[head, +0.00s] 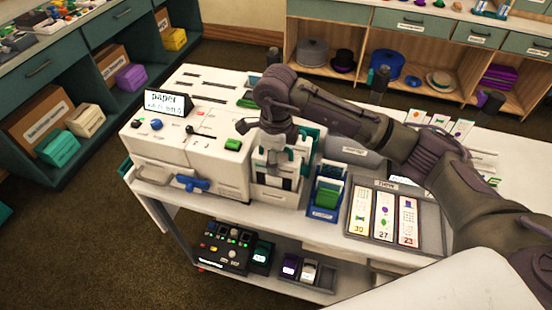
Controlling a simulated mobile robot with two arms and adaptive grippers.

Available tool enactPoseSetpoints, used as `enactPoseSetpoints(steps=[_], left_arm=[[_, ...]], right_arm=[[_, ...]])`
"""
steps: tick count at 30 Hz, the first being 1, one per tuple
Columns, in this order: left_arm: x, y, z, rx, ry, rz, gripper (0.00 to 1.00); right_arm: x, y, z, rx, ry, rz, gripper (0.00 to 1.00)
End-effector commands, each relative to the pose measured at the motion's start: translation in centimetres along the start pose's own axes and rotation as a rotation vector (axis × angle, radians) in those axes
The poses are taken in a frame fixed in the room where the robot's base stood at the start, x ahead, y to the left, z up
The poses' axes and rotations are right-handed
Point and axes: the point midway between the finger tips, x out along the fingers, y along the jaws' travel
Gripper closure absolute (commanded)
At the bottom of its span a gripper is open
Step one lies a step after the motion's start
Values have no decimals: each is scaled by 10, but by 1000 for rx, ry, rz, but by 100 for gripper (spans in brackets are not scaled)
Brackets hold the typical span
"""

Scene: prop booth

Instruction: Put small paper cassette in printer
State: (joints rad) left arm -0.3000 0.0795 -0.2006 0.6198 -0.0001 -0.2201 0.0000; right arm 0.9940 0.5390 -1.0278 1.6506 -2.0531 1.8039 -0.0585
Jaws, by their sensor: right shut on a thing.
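The printer (190,128) is a white machine on the left of the white bench, with buttons, slots and a small display reading "paper" above a line I cannot read clearly. My right gripper (277,150) points down at the printer's right end. It is shut on a pale piece with dark and teal parts, which looks like the small paper cassette (281,170). The fingers and wrist hide much of it. The piece is upright at a white housing with a dark window; I cannot tell how far in it sits. My left gripper is not in view.
A blue holder with green packs (327,192) stands close right of the gripper. A grey tray (434,240) of numbered cards lies further right. A black control box (226,250) and small cartridges occupy the lower shelf.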

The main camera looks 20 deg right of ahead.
Motion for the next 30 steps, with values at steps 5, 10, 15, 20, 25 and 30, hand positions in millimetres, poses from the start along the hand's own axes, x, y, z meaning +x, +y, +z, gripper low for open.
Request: enactPoseSetpoints(steps=[5, 10, 15, 20, 25, 30], left_arm=[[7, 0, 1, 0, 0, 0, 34], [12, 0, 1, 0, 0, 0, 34], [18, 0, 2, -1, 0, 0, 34], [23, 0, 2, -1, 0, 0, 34], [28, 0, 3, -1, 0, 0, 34], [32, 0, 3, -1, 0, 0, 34]], right_arm=[[7, 0, 0, 1, -1, -1, 100], [13, 0, 0, 1, -2, -1, 100], [19, 0, 0, 1, -2, -1, 100], [24, 0, 0, 1, -2, -1, 100], [30, 0, 0, 1, -2, -1, 100], [36, 0, 0, 1, -2, -1, 100]])
